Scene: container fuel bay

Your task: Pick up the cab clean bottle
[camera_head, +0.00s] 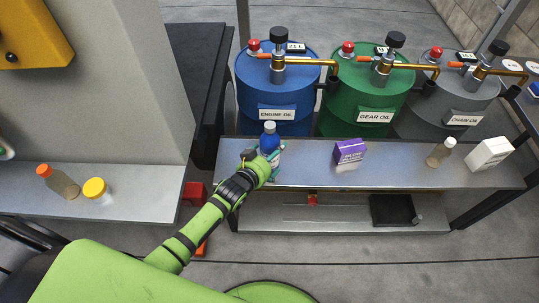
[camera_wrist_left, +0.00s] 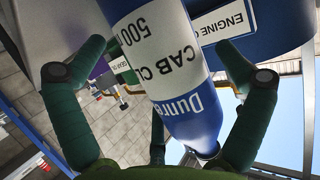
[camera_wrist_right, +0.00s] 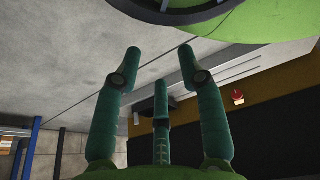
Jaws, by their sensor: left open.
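My left gripper (camera_head: 264,163) is at the bottle. In the left wrist view the bottle (camera_wrist_left: 165,60) lies between the open fingers of my left gripper (camera_wrist_left: 160,75), with its label reading "CAB CL…" and "500". Small gaps show between the fingers and the bottle. My right gripper (camera_wrist_right: 160,55) is open and empty over the floor; it is not in the head view.
The bench (camera_head: 400,165) also holds a purple box (camera_head: 349,151), a clear bottle (camera_head: 441,152) and a white box (camera_head: 489,154). Blue (camera_head: 280,88), green (camera_head: 370,95) and grey drums stand behind. A left shelf (camera_head: 135,200) holds an orange-capped bottle (camera_head: 58,181) and yellow-lidded jar (camera_head: 97,191).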

